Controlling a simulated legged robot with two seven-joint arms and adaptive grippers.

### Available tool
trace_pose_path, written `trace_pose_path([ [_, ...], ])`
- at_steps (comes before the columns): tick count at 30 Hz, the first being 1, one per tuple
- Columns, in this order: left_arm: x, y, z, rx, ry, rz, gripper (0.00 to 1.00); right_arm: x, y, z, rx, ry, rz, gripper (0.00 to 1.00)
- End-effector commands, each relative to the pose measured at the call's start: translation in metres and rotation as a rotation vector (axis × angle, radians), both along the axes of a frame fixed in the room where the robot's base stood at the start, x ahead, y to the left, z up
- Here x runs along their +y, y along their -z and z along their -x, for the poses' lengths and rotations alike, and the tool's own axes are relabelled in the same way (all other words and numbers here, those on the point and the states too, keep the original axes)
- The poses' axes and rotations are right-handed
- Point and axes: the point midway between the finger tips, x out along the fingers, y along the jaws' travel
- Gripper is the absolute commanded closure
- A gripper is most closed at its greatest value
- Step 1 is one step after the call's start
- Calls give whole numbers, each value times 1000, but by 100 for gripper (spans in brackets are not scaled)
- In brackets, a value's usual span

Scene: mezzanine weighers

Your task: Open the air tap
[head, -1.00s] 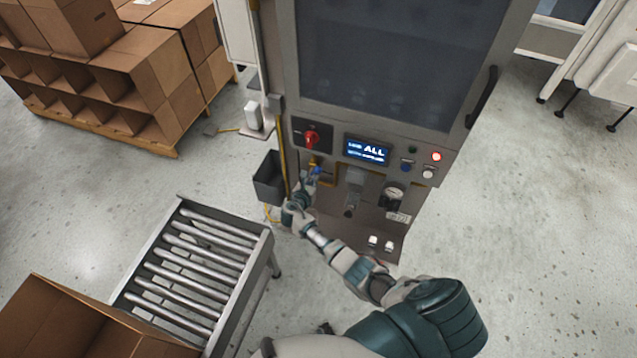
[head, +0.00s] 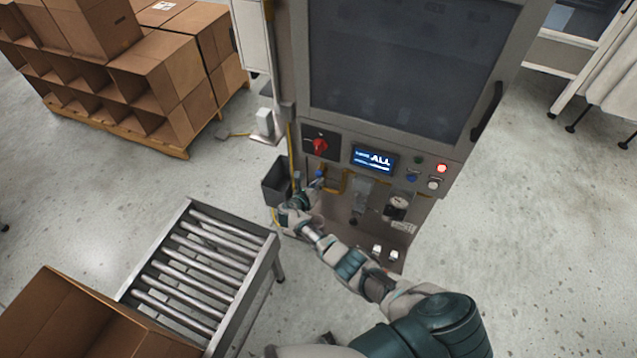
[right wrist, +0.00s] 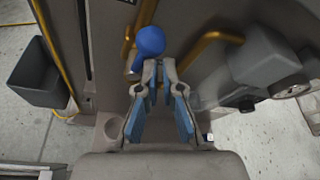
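The air tap shows as a blue handle (head: 319,176) on a yellow pipe, low on the left of the machine's front panel. In the right wrist view the blue handle (right wrist: 149,41) is rounded and lies just beyond my fingertips. My right gripper (head: 313,188) is at the tap, partly covering it in the head view. In the right wrist view its two fingers (right wrist: 159,72) with blue pads stand apart, with a gap between them. I cannot tell whether a fingertip touches the handle. My left gripper is not in view.
A red rotary switch (head: 320,146) and a lit display (head: 373,160) sit above the tap. A dark bin (head: 276,182) hangs left of it; it also shows in the right wrist view (right wrist: 38,85). A pressure gauge (head: 398,204) is to the right. A roller conveyor (head: 272,243) stands in front left.

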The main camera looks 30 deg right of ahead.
Motion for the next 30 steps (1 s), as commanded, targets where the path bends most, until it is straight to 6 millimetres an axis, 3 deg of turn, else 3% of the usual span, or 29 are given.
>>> trace_pose_path([
  [1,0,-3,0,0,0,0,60,-3,-11,-4,-14,1,9,100],
  [14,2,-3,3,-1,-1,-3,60,2,-16,-2,-24,2,11,100],
  [30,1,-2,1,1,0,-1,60,85,-34,50,-1,-1,3,100],
])
